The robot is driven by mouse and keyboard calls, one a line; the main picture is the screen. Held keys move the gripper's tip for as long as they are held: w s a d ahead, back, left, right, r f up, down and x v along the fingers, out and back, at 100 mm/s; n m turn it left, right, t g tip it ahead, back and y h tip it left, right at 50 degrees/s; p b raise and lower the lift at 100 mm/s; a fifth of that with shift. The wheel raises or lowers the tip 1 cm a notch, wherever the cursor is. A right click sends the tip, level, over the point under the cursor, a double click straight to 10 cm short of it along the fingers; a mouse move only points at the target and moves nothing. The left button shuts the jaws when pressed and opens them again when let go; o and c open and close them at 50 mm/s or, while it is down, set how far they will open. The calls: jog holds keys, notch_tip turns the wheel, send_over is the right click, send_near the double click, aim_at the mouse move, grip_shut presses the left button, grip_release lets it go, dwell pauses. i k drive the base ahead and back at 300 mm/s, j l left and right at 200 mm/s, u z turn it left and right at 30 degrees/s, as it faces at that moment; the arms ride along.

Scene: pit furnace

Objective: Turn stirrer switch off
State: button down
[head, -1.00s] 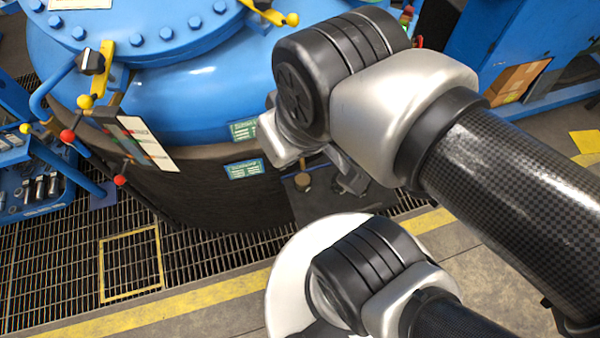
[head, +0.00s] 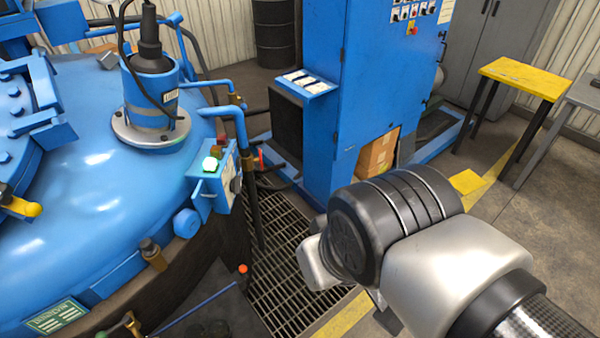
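A small light-blue box (head: 227,192) is mounted at the right side of the blue furnace vessel (head: 80,210). A motor-like unit (head: 150,95) with a black cable stands on the vessel lid. My arm reaches in from the lower right, right of the box and apart from it. My gripper's fingers do not show.
A tall blue control cabinet (head: 385,90) with several switches near its top stands behind. Pipes (head: 238,118) run between vessel and cabinet. A floor grating (head: 290,270) lies between them. A yellow-topped table (head: 525,78) stands at right. The floor at right is mostly clear.

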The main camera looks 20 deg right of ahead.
aim_at(235, 182)
jog(key=i+l+u, duration=0.25)
jog(key=i+l, duration=0.15)
jog(key=i+l+u, duration=0.25)
jog(key=i+l, duration=0.25)
